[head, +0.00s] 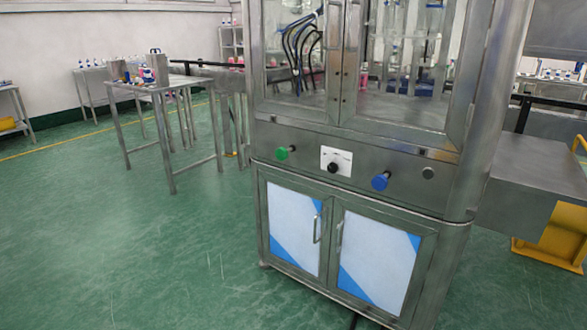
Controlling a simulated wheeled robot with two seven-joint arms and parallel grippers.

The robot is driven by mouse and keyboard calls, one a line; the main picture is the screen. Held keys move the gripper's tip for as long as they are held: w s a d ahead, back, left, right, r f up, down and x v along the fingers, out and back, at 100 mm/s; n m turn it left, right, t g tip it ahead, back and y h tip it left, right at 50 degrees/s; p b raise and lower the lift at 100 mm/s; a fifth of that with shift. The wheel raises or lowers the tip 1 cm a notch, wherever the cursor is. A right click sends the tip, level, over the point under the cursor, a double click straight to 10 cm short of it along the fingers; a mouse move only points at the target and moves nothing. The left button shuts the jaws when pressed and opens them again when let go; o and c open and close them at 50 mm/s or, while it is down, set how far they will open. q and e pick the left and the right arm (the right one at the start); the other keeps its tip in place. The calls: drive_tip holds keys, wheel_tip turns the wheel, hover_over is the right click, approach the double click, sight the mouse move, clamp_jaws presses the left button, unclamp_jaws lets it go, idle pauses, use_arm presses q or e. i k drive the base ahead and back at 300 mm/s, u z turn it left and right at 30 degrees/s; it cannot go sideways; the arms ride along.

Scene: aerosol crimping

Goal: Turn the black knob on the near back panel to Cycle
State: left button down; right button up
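The black knob (333,167) sits on a small white plate (343,158) in the middle of the steel machine's near panel (300,139). The knob is too small in the head view for its pointer or the plate's labels to be read. A green button (283,153) is to its left and a blue button (380,181) is to its right. Neither of my grippers is in view, and nothing touches the knob.
Glass doors (400,60) are above the panel, and cabinet doors with handles (317,228) are below it. A steel table (150,86) with bottles stands at the left. A steel conveyor section (540,165) and a yellow frame (553,240) are at the right. The green floor in front is clear.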

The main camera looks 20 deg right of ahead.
sight(333, 168)
drive_tip(key=u, duration=0.55)
drive_tip(key=i, duration=1.65)
drive_tip(key=z, duration=0.7)
drive_tip(key=i, duration=1)
drive_tip(key=z, duration=1.55)
drive_tip(key=i, duration=0.15)
drive_tip(key=u, duration=0.15)
